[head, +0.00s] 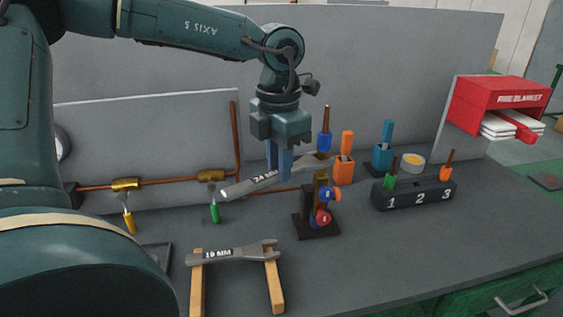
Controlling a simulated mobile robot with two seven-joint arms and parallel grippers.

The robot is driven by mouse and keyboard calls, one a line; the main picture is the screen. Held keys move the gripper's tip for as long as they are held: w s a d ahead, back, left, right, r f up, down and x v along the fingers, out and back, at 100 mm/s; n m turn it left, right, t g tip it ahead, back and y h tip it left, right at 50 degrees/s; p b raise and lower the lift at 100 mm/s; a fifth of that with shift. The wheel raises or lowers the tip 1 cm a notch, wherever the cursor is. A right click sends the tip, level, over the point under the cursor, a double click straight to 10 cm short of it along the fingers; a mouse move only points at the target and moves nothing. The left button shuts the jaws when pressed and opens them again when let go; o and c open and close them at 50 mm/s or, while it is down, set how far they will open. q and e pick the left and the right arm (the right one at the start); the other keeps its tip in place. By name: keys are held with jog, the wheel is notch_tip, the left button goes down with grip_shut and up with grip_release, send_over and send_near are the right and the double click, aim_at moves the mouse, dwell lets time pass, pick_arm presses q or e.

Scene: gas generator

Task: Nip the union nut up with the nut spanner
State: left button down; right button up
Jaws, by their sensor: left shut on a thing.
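My left gripper (279,172) points down, its blue fingers shut on a grey spanner (245,185). The spanner's marking is partly hidden by the fingers; it is held above the bench, with one end toward the lower left and the other toward the upper right. A second spanner marked 19 MM (232,253) lies across two wooden rests (274,287) at the front. Brass fittings (126,184) (211,175) sit on the copper pipe along the back panel; I cannot tell which carries the union nut. My right gripper is not in view.
A small stand (316,226) with red and blue knobs is just right of the held spanner. A black block numbered 1 2 3 (413,196), an orange holder (344,170) and a blue holder (382,157) stand further right. The right front bench (430,250) is clear.

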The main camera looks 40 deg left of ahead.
pick_arm(q)
jog(key=shift+w+a+m+p, duration=0.2)
jog(key=shift+w+a+m, duration=0.25)
jog(key=shift+a+m, duration=0.4)
jog(key=shift+w+a+m+p, duration=0.2)
jog(key=shift+w+a+m, duration=0.35)
jog(key=shift+m, duration=0.55)
jog(key=shift+w+a+m+p, duration=0.2)
jog(key=shift+w+a+m, duration=0.15)
jog(key=shift+a+m, duration=0.55)
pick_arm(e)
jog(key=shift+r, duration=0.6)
pick_arm(q)
jog(key=shift+n, duration=0.35)
jog(key=shift+s+a, duration=1.9)
jog(key=shift+s, duration=0.05)
